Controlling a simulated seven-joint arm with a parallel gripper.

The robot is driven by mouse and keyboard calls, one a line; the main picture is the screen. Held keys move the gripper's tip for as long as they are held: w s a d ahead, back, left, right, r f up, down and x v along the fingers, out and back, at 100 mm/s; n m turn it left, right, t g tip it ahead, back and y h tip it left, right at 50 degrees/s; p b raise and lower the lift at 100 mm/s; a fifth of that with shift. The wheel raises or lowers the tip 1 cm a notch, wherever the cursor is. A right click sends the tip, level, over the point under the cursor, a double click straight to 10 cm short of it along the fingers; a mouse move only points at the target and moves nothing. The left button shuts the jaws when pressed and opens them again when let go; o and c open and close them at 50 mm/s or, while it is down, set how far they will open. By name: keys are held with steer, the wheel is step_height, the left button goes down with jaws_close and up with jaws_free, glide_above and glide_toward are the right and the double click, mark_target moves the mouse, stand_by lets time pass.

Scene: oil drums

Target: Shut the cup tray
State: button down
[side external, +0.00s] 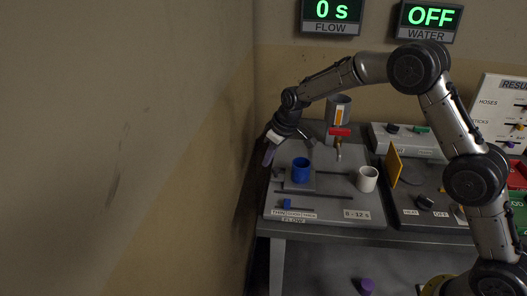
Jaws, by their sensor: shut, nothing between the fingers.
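A blue cup (301,171) stands upright on the grey flow station, on what looks like a small grey plate (315,187) that I take for the cup tray. How far the tray is open I cannot tell from this view. A white cup (367,180) stands upright to its right, near the station's right edge. My gripper (268,156) is shut and empty, pointing down at the station's left back corner. It is left of the blue cup and apart from it.
A metal dispenser with a red tap (339,132) stands behind the cups. A small blue slider (287,204) sits at the front left. A heater with an upright yellow panel (394,167) is at right. The wall is close on the left. A purple object (366,286) lies below the table.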

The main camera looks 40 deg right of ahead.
mark_target(309, 162)
steer(key=shift+s+d, duration=0.15)
steer(key=shift+s, duration=0.35)
steer(key=shift+d, duration=0.1)
steer(key=s+d, duration=0.7)
steer(key=shift+s+d+f, duration=0.1)
steer(key=shift+s+d, duration=0.15)
steer(key=shift+s, duration=0.1)
steer(key=shift+w, duration=0.1)
